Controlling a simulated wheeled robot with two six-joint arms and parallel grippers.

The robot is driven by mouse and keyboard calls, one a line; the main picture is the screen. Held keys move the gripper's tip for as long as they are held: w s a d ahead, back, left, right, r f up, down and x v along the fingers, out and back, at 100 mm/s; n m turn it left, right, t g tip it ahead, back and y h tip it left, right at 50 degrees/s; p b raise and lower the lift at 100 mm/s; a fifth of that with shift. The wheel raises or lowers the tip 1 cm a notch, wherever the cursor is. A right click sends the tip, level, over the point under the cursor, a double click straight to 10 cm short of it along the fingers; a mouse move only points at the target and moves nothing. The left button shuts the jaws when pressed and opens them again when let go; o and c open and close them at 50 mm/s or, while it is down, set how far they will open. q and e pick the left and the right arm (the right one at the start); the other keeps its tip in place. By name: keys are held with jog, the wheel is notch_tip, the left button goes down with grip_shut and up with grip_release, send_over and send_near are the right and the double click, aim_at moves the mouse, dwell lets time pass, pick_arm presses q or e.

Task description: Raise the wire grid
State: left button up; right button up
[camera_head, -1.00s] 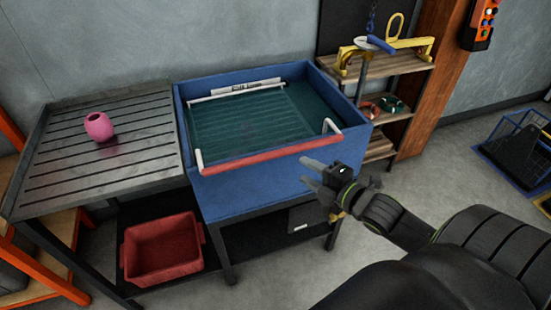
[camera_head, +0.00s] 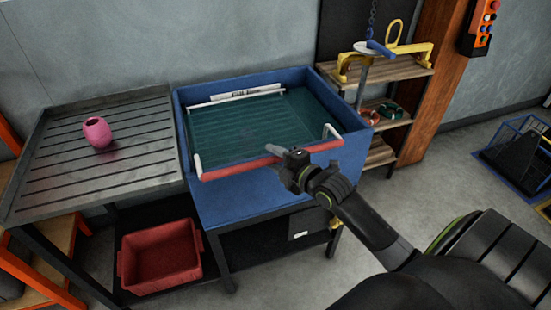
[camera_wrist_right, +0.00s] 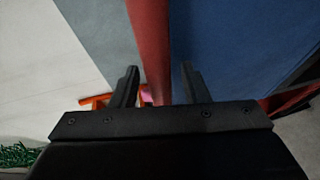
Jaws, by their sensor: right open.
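The wire grid (camera_head: 245,125) lies inside the blue tank (camera_head: 250,192), under a dark green surface. A frame with a red bar (camera_head: 225,172) and white ends runs along the tank's front edge. My right gripper (camera_head: 277,153) is at the right part of this red bar, with its fingers pointing at it. In the right wrist view the red bar (camera_wrist_right: 150,45) runs between the two spread fingers (camera_wrist_right: 158,85), with the blue tank wall beside it. The fingers are open and not closed on the bar. My left gripper is not in view.
A slatted grey table (camera_head: 60,165) with a pink pot (camera_head: 97,132) adjoins the tank on the left. A red bin (camera_head: 160,255) sits on the shelf below. A wooden shelf unit (camera_head: 385,70) with a yellow lifting bar (camera_head: 410,53) stands behind right.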

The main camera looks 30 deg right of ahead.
grip_shut()
jog(key=shift+r, duration=0.1)
